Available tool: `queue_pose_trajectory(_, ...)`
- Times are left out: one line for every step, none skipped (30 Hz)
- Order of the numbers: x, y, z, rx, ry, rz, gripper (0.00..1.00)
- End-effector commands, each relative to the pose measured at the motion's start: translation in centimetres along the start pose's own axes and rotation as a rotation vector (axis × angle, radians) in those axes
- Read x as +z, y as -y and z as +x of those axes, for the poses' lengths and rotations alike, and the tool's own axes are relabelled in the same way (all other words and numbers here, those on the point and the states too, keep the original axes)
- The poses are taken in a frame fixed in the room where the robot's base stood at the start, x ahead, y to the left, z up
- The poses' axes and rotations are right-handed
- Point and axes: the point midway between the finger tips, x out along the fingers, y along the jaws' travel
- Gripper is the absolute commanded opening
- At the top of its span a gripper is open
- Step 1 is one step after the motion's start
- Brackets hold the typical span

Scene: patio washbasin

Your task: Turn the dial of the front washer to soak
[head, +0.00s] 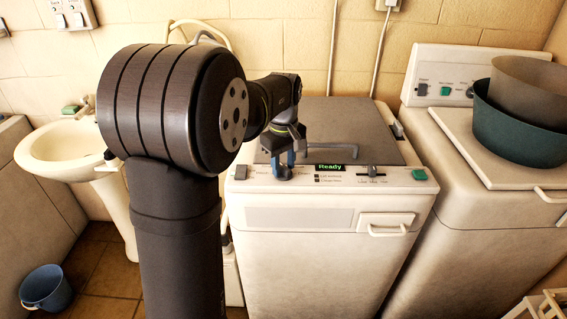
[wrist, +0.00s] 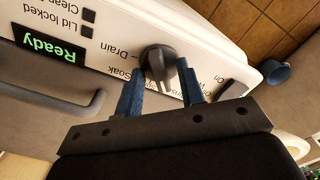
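The front washer (head: 320,225) is a white machine with a grey lid, seen in the middle of the head view. Its dark round dial (wrist: 160,65) is on the control panel and has a raised grip bar. The words Drain and Soak are printed beside it, other labels are partly hidden, and I cannot tell which one it points at. My gripper (wrist: 163,62) has two blue fingers, one on each side of the dial. They stand apart with the dial between them, and I see no clear closing on it. In the head view my gripper (head: 283,160) is above the panel's left part.
The panel has a lit Ready display (head: 330,168), a slider (head: 372,171) and a green button (head: 419,175). A grey bar handle (head: 335,148) rises behind the display. A second washer (head: 490,140) with bowls stands right. A basin (head: 62,150) and blue bucket (head: 45,288) are left.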

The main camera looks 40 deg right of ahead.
Motion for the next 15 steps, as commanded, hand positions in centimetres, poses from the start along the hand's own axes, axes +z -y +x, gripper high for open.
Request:
queue_pose_trajectory(0.0,0.0,0.0,0.0,0.0,0.0,0.35)
queue_pose_trajectory(0.0,0.0,0.0,0.0,0.0,0.0,0.35)
queue_pose_trajectory(0.0,0.0,0.0,0.0,0.0,0.0,0.35)
queue_pose_trajectory(0.0,0.0,-0.01,0.0,0.0,0.0,0.35)
queue_pose_trajectory(0.0,0.0,-0.01,0.0,0.0,0.0,0.32)
queue_pose_trajectory(0.0,0.0,-0.01,0.0,0.0,0.0,0.24)
queue_pose_trajectory(0.0,0.0,-0.01,0.0,0.0,0.0,0.18)
queue_pose_trajectory(0.0,0.0,-0.02,0.0,0.0,0.0,0.12)
queue_pose_trajectory(0.0,0.0,-0.02,0.0,0.0,0.0,0.04)
queue_pose_trajectory(0.0,0.0,-0.02,0.0,0.0,0.0,0.0)
queue_pose_trajectory(0.0,0.0,-0.02,0.0,0.0,0.0,0.0)
queue_pose_trajectory(0.0,0.0,-0.02,0.0,0.0,0.0,0.0)
queue_pose_trajectory(0.0,0.0,-0.03,0.0,0.0,0.0,0.0)
queue_pose_trajectory(0.0,0.0,-0.03,0.0,0.0,0.001,0.0)
queue_pose_trajectory(0.0,0.0,-0.03,0.0,0.0,0.002,0.0)
